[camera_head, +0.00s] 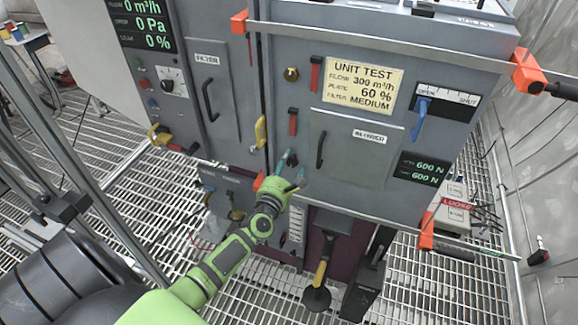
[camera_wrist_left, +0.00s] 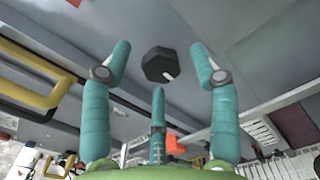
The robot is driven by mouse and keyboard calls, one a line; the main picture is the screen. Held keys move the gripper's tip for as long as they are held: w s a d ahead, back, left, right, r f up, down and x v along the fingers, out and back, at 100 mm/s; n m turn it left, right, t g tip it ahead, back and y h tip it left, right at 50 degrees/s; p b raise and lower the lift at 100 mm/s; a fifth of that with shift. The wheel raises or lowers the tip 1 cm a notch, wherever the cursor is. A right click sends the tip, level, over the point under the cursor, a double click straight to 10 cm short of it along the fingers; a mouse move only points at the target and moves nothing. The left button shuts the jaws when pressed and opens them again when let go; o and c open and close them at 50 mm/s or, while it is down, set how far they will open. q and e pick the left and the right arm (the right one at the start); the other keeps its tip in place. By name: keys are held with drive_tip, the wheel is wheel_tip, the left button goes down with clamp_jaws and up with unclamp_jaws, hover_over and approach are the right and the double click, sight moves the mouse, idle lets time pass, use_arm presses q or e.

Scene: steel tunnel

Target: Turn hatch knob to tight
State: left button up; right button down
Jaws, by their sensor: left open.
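The hatch knob (camera_wrist_left: 160,64) is black and six-sided with a white mark on its face. In the left wrist view it sits on a grey panel, and the white mark points to the lower right. My left gripper (camera_head: 291,172) is open in front of the cabinet, beside the blower door (camera_head: 345,165). In the left wrist view its teal fingers stand to the left, right and below the knob, with gaps around it. In the head view the fingers largely hide the knob. My right gripper is not in view.
A yellow handle (camera_head: 260,131) and a black door handle (camera_head: 321,149) flank my left gripper. A blue lever (camera_head: 421,118) is on the right, below an open/shut label. A black round-ended pedal (camera_head: 316,298) stands below. Grating floor (camera_head: 440,290) lies around the cabinet.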

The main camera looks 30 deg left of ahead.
use_arm(q)
drive_tip(key=c, duration=1.1)
drive_tip(key=shift+c, duration=0.2)
